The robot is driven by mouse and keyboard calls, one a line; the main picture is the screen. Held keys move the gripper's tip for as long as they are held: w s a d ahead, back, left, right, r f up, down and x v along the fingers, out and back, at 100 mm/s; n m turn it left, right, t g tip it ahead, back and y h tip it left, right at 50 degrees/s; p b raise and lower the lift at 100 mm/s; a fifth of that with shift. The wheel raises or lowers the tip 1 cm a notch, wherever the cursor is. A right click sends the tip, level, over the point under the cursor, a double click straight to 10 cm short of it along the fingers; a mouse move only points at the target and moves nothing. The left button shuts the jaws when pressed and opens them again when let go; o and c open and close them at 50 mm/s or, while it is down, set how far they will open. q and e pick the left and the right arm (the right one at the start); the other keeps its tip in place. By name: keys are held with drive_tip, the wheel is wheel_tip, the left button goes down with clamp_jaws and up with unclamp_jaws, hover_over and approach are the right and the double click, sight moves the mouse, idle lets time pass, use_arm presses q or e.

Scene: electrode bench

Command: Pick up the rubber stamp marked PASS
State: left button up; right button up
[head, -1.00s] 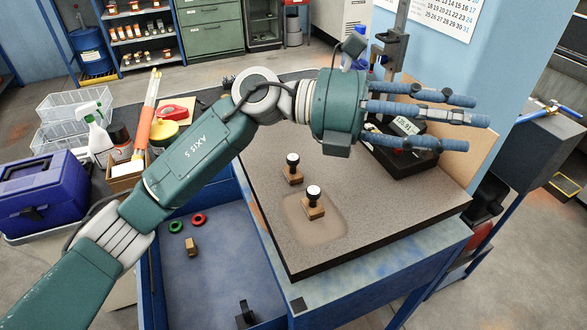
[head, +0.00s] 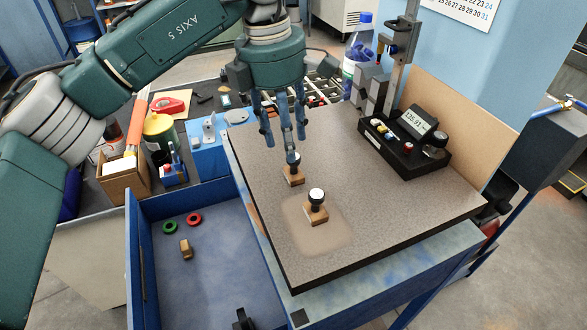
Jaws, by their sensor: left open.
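Two rubber stamps with dark handles, pale round tops and wooden bases stand upright on the grey stone plate (head: 400,215). The nearer stamp (head: 317,213) stands on a paler patch; the farther stamp (head: 293,178) is a little behind and left of it. I cannot read PASS on either one. My left gripper (head: 282,146) points down, open and empty, above and just behind the farther stamp. One of its fingers partly covers that stamp's handle; I cannot tell whether it touches. My right gripper is not in view.
A black instrument with a digital display (head: 405,140) stands at the plate's back right, near a metal column (head: 402,50). An open blue drawer (head: 215,285) at left holds a red ring (head: 194,219), a green ring (head: 170,227) and a small wooden piece (head: 186,249). The plate's front is clear.

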sight(294, 168)
use_arm(q)
drive_tip(key=f, duration=0.1)
drive_tip(key=f+p, duration=0.1)
drive_tip(key=d+f+p, duration=0.1)
drive_tip(key=shift+s+d+f, duration=0.1)
drive_tip(key=shift+s+f, duration=0.2)
drive_tip(key=shift+f, duration=0.8)
clamp_jaws()
